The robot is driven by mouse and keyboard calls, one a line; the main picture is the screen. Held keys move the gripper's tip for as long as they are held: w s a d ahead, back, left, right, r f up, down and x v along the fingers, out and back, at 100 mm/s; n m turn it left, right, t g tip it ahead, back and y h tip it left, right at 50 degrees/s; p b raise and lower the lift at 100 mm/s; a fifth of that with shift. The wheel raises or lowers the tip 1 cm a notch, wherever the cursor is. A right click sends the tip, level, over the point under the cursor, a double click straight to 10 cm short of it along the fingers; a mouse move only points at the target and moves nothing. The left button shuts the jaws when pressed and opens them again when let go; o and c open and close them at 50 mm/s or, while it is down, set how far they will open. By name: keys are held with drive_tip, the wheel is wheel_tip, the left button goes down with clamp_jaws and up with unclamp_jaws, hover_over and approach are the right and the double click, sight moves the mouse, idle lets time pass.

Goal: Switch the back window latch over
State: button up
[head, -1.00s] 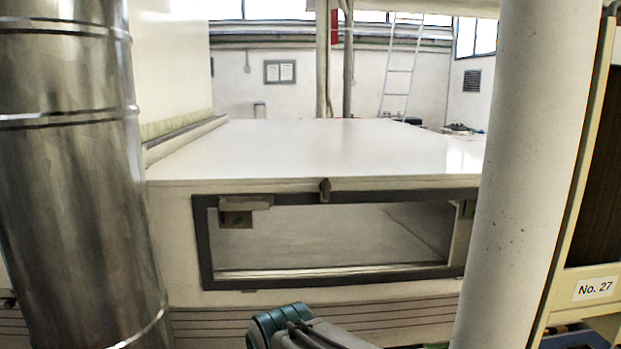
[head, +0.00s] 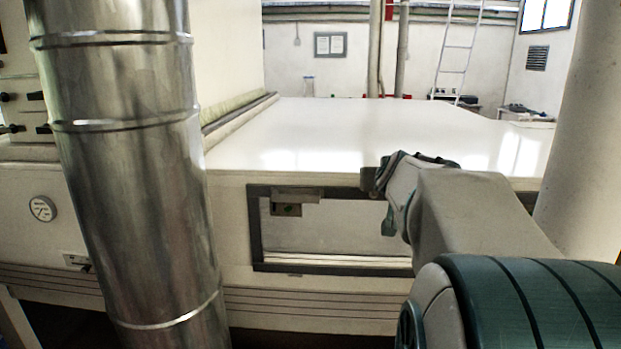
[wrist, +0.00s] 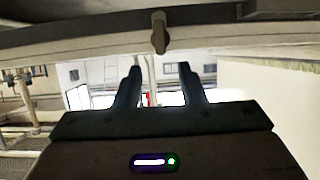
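The window latch is a small brown lever (wrist: 159,33) on the rim of the pale machine. In the wrist view it hangs upright near the top middle, lined up with the gap between my fingers and just beyond their tips, with nothing gripping it. My gripper (wrist: 157,68) is open and empty, its two dark fingers spread apart. In the head view my gripper (head: 378,178) is at the top edge of the dark-framed window (head: 256,235). My arm covers the window's right part there, and I cannot clearly pick out the latch.
A shiny metal duct (head: 135,190) stands at left front, and a pale column (head: 585,150) at right. The machine's flat white top (head: 350,135) is clear.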

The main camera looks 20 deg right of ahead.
sight(375, 196)
drive_tip(key=x, duration=0.9)
drive_tip(key=shift+w+d+f, duration=0.1)
drive_tip(key=shift+w+f, duration=0.1)
drive_tip(key=shift+w, duration=0.15)
clamp_jaws()
